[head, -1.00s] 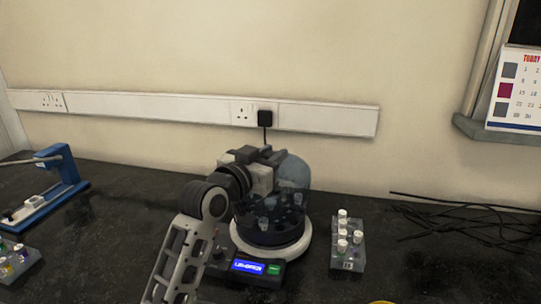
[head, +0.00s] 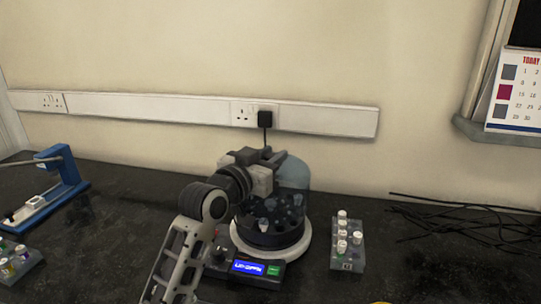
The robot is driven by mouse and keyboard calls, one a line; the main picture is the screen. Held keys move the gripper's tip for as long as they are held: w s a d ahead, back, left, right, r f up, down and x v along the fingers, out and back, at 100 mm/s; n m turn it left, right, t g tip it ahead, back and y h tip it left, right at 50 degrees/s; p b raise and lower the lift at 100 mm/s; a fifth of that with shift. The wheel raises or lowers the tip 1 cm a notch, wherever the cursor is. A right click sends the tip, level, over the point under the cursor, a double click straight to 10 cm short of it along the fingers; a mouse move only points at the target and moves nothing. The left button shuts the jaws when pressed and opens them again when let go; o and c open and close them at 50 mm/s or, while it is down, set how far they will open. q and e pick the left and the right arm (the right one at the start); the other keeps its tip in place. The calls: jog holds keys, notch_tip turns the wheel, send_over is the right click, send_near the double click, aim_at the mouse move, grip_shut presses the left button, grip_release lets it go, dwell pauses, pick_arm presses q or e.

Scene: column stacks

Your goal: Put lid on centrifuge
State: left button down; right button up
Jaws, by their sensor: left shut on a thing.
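The centrifuge (head: 268,243) stands on the dark bench in the middle, with a white base, a dark rotor bowl holding several tubes and a lit blue display (head: 250,267) at its front. Whether the lid's rim touches the base all round cannot be told. My right gripper does not show.
A grey rack with white-capped tubes (head: 343,228) stands just right of the centrifuge. Black cables (head: 450,222) lie further right. A blue device (head: 62,178) and another tube rack (head: 18,262) are at the left.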

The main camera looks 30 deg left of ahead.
pick_arm(q)
jog(key=shift+p, duration=0.3)
dwell(0.7)
jog(key=shift+f, duration=0.4)
jog(key=shift+f, duration=0.15)
dwell(0.5)
jog(key=shift+f+b, duration=2)
jog(key=shift+f, duration=1.2)
jog(key=shift+f, duration=0.1)
jog(key=c, duration=0.6)
grip_release()
